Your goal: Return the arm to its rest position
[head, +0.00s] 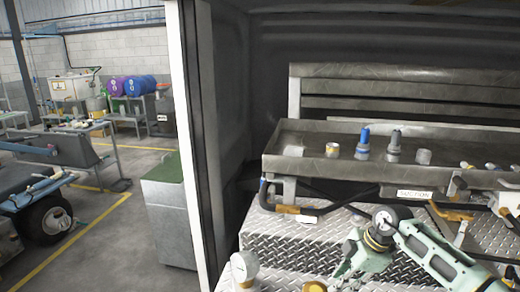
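A mint-green arm (435,255) of mine comes in from the lower right, over the diamond-plate deck. Its dark round joint (384,221) faces me. Green and dark parts that look like my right gripper (345,268) hang lower left of that joint, above the deck. Its fingertips are not clear, so I cannot tell if it is open or shut, and no held thing shows. My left gripper is not in view.
A grey metal tray (290,163) behind holds a blue-topped fitting (363,143), a grey fitting (394,145) and small caps. Hoses and a SUCTION label (414,194) lie in front. A green-topped cabinet (165,215) is outside.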

